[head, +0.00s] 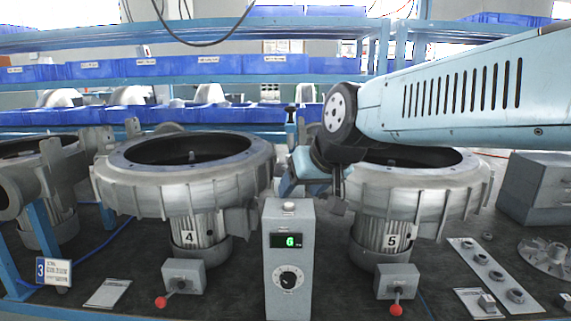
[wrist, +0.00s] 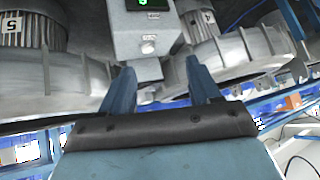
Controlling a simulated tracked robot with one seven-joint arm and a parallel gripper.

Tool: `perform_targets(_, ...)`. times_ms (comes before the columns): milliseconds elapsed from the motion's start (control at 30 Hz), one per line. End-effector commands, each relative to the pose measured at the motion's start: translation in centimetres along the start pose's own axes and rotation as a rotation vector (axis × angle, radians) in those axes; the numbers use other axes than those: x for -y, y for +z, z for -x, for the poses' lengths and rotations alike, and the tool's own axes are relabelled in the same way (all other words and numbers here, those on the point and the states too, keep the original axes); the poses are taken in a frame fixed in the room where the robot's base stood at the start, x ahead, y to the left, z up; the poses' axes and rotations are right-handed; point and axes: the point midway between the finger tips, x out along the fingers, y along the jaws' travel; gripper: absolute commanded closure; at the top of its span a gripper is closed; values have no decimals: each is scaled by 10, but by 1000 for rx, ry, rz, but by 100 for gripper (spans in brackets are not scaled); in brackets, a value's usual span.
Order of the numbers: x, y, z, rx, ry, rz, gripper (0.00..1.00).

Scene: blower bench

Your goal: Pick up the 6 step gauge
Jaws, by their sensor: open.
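The 6 step gauge is a grey upright box (head: 289,255) in the middle of the bench in the head view. It has a green display reading 6, a round dial below it and a small knob on top. In the wrist view the gauge (wrist: 140,32) appears upside down at the top, beyond and roughly between the fingertips. My gripper (head: 290,183) is above the gauge in the head view, partly hidden by its own wrist. In the wrist view my gripper (wrist: 161,84) is open, with nothing between its two blue fingers.
Blower 4 (head: 185,180) stands left of the gauge and blower 5 (head: 415,195) right of it. Switch boxes with red-tipped levers (head: 184,275) (head: 396,281) flank the gauge. A plate with several rings (head: 491,270) lies at right. Blue bins (head: 190,67) line the back shelves.

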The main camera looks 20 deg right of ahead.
Motion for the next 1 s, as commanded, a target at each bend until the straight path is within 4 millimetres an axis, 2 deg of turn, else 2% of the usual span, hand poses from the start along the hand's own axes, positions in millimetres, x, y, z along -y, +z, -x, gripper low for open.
perform_targets(33, 13, -23, -9, -62, -38, -4, 38)
perform_targets(100, 29, -54, -18, -160, -80, -21, 38)
perform_targets(233, 52, -109, -32, -338, -123, -71, 38)
perform_targets(400, 66, -169, -47, -542, -101, -168, 38)
perform_targets(500, 67, -195, -57, -642, -47, -234, 38)
perform_targets(633, 62, -216, -71, -744, 67, -322, 38)
perform_targets(767, 55, -222, -85, -808, 226, -404, 38)
perform_targets(867, 49, -216, -96, -830, 375, -455, 38)
perform_targets(1000, 43, -193, -107, -819, 614, -501, 38)
